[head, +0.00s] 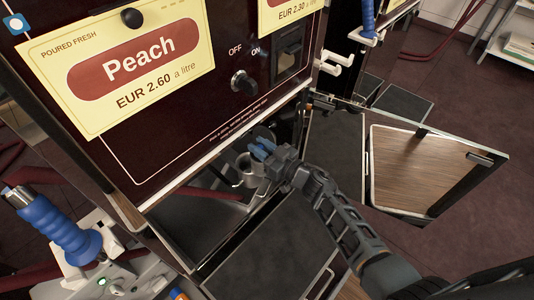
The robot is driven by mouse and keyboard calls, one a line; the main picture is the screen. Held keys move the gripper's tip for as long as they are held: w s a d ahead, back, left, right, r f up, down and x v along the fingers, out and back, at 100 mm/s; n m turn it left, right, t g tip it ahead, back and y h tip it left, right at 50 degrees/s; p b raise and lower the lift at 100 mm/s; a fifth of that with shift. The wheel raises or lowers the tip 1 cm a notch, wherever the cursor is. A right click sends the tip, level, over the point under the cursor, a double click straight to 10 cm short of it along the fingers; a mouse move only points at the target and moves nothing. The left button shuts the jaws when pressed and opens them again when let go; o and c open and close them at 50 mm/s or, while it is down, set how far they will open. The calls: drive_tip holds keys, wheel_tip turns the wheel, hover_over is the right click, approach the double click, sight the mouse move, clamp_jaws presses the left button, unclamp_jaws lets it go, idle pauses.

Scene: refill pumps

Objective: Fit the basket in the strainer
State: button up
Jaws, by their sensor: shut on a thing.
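My gripper (262,147), with blue fingertips, reaches into the low opening under the Peach pump's front panel. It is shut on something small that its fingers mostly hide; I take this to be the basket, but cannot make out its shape. A grey, cup-like metal fitting, apparently the strainer (249,168), is just left of and below the fingertips. I cannot tell whether the held thing touches it or is inside it. A dark round part shows just behind the fingers.
An open panel with a wood-look face (405,165) stands to the right. A blue-gripped nozzle (60,228) is at lower left. Brown floor lies clear at far right.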

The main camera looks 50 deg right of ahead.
drive_tip(key=shift+w+b, duration=1.15)
drive_tip(key=shift+w, duration=1.4)
drive_tip(key=shift+f, duration=0.1)
wheel_tip(320, 180, down, 10)
drive_tip(key=b, duration=0.7)
drive_tip(key=o, duration=0.9)
drive_tip(key=shift+s, duration=0.1)
drive_tip(key=shift+s+p, duration=0.85)
drive_tip(key=shift+s, duration=2.95)
